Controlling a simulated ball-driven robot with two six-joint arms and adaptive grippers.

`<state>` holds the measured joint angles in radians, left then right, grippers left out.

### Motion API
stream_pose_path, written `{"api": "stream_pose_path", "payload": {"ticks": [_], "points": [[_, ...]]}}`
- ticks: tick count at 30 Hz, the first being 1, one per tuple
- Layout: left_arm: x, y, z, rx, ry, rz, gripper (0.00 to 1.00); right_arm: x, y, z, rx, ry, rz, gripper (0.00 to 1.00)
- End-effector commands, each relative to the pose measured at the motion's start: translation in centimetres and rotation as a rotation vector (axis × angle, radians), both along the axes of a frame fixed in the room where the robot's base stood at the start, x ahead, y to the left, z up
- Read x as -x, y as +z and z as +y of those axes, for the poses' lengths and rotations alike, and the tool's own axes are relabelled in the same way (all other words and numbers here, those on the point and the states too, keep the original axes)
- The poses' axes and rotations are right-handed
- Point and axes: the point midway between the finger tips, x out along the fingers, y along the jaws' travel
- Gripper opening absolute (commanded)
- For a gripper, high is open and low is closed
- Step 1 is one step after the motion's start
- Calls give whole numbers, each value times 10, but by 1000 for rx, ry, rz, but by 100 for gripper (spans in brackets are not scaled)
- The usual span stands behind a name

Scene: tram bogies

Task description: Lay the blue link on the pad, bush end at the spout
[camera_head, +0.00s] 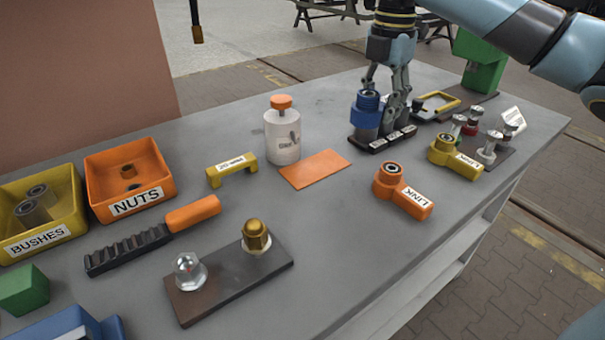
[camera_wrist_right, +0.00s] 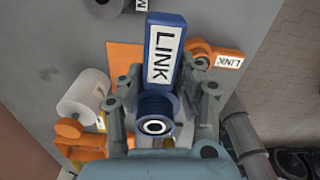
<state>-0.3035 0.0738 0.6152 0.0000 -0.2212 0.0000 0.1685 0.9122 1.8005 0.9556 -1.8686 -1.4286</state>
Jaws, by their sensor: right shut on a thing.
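My right gripper (camera_head: 381,112) is shut on the blue link (camera_head: 367,120), by its bush end, in the back right of the head view. In the right wrist view the link (camera_wrist_right: 163,55) shows its LINK label, its bush ring between my fingers (camera_wrist_right: 160,112). In the head view the flat pad (camera_head: 315,168) lies bare on the bench. The white can (camera_head: 282,140), with an orange cap, stands behind it; I cannot make out its spout clearly. My left gripper is not in view.
An orange link (camera_head: 402,190) and a yellow link (camera_head: 455,157) lie to the right. A yellow handle piece (camera_head: 231,168) lies left of the pad.

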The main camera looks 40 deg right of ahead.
Motion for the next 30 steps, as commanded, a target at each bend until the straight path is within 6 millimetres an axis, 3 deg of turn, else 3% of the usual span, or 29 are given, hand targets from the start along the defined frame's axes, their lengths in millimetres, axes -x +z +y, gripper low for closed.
{"api": "stream_pose_path", "payload": {"ticks": [7,21,30], "points": [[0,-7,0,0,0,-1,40,-5,-9,2,-4,-3,-4,0],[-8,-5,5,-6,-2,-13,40,-65,-64,76,-5,-3,-2,0],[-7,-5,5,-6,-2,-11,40,-73,-86,86,0,-4,2,0]]}}
